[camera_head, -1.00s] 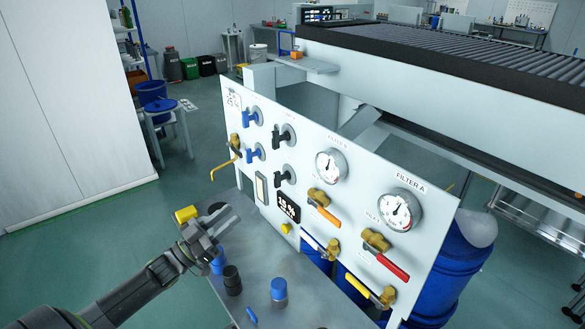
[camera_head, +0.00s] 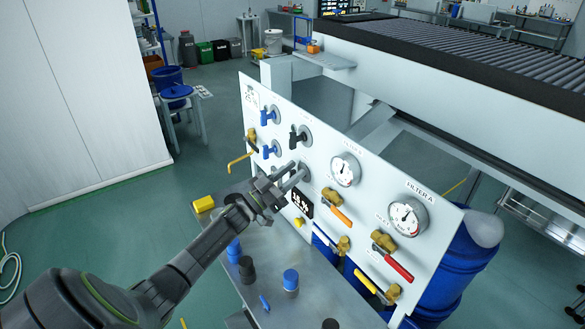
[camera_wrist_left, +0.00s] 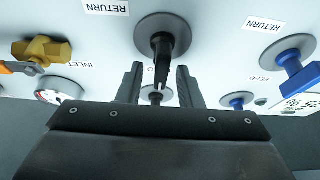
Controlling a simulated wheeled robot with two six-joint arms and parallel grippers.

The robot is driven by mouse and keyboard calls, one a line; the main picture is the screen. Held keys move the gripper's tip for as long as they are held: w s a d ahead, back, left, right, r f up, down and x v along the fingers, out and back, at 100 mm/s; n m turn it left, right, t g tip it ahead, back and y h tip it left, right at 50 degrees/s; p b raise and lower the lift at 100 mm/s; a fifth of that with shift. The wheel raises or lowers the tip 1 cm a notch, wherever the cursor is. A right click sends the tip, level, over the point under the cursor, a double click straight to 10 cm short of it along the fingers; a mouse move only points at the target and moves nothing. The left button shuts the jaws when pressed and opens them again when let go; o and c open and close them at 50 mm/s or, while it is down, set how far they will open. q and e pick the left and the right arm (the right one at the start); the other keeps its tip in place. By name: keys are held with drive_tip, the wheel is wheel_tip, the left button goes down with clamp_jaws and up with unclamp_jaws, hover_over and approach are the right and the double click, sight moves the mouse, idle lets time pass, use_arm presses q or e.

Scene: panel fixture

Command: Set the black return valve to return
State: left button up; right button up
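The black return valve (camera_wrist_left: 163,45) is in the left wrist view, on a grey round plate near a RETURN label. Its narrow handle points down the picture, between my fingertips as seen there. In the head view its plate (camera_head: 305,173) is partly hidden by my left gripper (camera_head: 291,178). The left gripper is open, close to the panel, with one finger each side of the handle in the left wrist view (camera_wrist_left: 160,80); contact cannot be told. A second black valve (camera_head: 297,138) sits higher on the panel and also shows in the wrist view (camera_wrist_left: 155,97). My right gripper is not seen.
The white panel (camera_head: 372,215) carries blue valves (camera_head: 268,117), gauges (camera_head: 346,170), and brass valves with orange (camera_head: 340,215) and red handles. Blue and black capped items stand on the grey shelf (camera_head: 262,250).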

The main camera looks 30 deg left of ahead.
use_arm(q)
drive_tip(key=shift+w+d+r, duration=0.1)
drive_tip(key=shift+w, duration=0.15)
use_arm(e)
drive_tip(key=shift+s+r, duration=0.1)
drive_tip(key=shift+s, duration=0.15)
use_arm(q)
clamp_jaws()
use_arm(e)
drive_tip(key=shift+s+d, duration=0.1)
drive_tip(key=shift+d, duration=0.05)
